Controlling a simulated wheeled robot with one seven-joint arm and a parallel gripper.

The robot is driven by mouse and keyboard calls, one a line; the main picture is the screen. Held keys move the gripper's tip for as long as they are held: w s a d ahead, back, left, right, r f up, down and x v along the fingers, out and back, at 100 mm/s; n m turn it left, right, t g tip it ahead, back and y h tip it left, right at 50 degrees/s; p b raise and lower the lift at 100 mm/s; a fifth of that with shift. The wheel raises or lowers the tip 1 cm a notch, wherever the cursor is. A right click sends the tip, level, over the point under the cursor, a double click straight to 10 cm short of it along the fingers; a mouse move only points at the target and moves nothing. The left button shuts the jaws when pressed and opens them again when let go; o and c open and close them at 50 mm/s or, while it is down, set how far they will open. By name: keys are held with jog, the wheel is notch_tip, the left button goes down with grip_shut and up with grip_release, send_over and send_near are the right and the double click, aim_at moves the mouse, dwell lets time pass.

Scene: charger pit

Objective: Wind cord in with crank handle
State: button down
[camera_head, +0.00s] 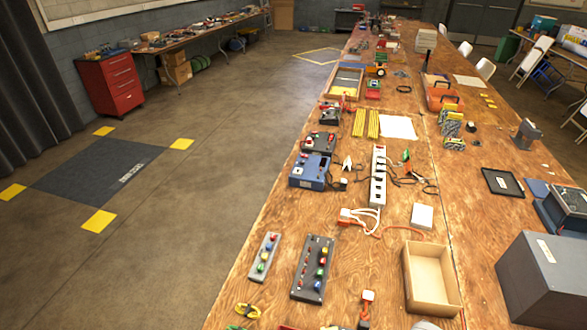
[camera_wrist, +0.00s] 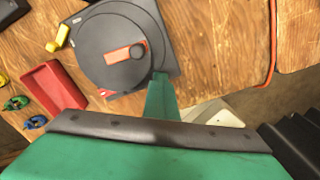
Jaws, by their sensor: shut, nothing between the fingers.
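In the wrist view, a dark grey round cord reel (camera_wrist: 92,47) lies on the wooden table. An orange crank handle (camera_wrist: 124,53) crosses its face and carries a dark round knob (camera_wrist: 138,51). My green gripper (camera_wrist: 160,78) is shut and empty. Its tip overlaps the reel's lower right rim in the picture, to the lower right of the knob; I cannot tell whether it touches. An orange cord (camera_wrist: 271,52) runs along the table at the right, apart from the reel. My gripper does not show in the head view.
A red tray (camera_wrist: 53,92) lies left of the reel, with a yellow piece (camera_wrist: 58,38) above it. In the head view the bench (camera_head: 262,222) holds an open wooden box (camera_head: 411,282), a button panel (camera_head: 313,268) and a power strip (camera_head: 378,177).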

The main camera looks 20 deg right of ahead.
jog(key=shift+s+a, duration=0.1)
jog(key=shift+s+a, duration=0.8)
jog(key=shift+a, duration=0.25)
jog(key=c, duration=0.8)
grip_release()
jog(key=shift+o, duration=0.2)
jog(key=shift+w, duration=0.1)
